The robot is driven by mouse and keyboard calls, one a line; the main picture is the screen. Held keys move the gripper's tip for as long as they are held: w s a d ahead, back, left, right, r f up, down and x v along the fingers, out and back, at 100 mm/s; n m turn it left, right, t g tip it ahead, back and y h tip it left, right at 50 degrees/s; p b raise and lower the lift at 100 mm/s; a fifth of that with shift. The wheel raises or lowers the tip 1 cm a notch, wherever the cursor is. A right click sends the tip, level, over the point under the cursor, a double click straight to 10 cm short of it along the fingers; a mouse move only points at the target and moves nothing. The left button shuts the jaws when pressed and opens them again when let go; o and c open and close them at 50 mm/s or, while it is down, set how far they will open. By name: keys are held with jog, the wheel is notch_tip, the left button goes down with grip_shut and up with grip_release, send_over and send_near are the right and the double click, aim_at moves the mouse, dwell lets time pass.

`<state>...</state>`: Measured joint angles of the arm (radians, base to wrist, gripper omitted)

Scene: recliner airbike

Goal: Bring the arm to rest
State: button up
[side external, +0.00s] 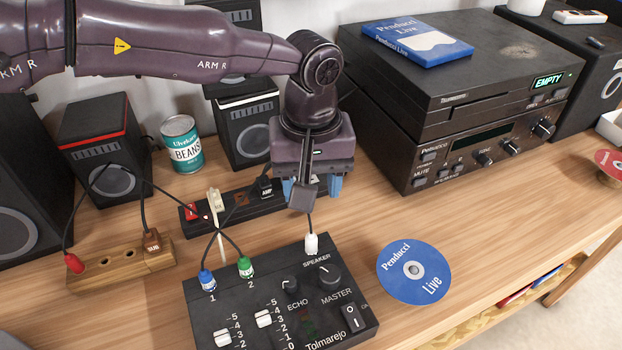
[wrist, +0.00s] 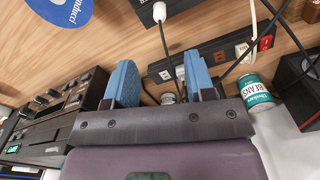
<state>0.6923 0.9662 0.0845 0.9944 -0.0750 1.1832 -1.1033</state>
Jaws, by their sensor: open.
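My gripper (side external: 313,190) hangs pointing down above the table, behind the black mixer box and left of the stacked players. Its blue fingers show at both sides of the palm. In the wrist view my gripper (wrist: 165,85) shows two blue fingers spread apart, with nothing held between them. A black power strip (wrist: 221,52) and cables lie below and beyond the fingers. My purple arm reaches in from the upper left and bends down at the wrist.
A blue disc (side external: 414,272) lies on the table at right. The player stack (side external: 455,100) carries a blue case (side external: 418,43). A beans can (side external: 181,143), speakers (side external: 105,150) and a wooden socket block (side external: 120,262) stand left.

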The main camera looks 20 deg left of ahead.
dwell(0.6)
jog(key=s+a+r+m+t, duration=0.2)
jog(key=s+a+r, duration=0.3)
jog(key=s+a, duration=0.3)
jog(key=s+a+r+m+t, duration=0.1)
jog(key=s+a+r, duration=0.5)
jog(key=a, duration=0.8)
jog(key=s+a+r+m+t, duration=0.2)
jog(key=s+a+r, duration=0.4)
jog(key=s+a, duration=0.4)
jog(key=shift+a+m+t, duration=0.3)
jog(key=shift+a, duration=0.4)
